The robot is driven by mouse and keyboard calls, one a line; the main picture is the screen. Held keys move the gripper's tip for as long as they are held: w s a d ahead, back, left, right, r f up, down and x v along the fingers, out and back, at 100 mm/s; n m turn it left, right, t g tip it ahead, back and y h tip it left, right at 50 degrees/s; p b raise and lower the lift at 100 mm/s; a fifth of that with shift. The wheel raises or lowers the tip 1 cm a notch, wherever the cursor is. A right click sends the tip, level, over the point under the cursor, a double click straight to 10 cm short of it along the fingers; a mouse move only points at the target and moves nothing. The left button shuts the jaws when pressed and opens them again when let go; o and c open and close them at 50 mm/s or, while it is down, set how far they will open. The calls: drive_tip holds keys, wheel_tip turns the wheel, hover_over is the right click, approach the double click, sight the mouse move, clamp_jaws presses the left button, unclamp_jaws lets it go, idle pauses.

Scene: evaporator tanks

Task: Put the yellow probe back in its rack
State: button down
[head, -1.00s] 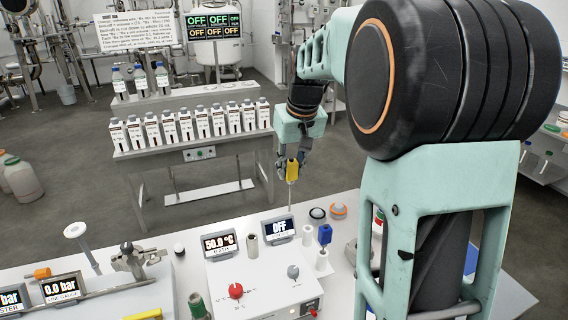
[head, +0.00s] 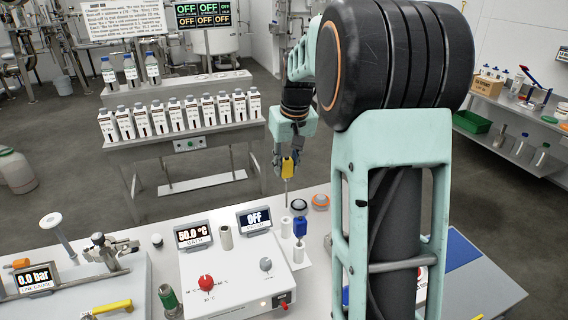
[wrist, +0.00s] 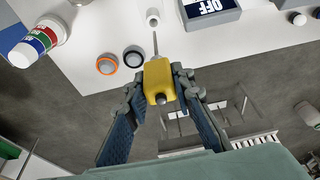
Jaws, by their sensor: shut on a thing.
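The yellow probe (head: 288,167) has a blocky yellow handle and a thin metal shaft pointing down. My gripper (head: 287,158) is shut on its handle and holds it above the table's far edge, behind the blue block. In the wrist view the probe (wrist: 159,80) sits between the fingers of my gripper (wrist: 160,88). Its shaft points toward a small white tube (wrist: 153,16) on the table. The shaft tip looks close to that tube, but I cannot tell the gap. I cannot tell for sure which item is the rack.
A white bath unit (head: 236,272) with a red knob stands in front, beside an OFF display (head: 254,218). A blue block (head: 300,226), a dark-topped cap (head: 299,206) and an orange-ringed cap (head: 320,201) are near the probe. A bench of bottles (head: 184,143) stands behind.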

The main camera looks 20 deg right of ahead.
drive_tip(key=shift+f+b, duration=3.9)
drive_tip(key=shift+f, duration=1.5)
drive_tip(key=c, duration=1.6)
unclamp_jaws()
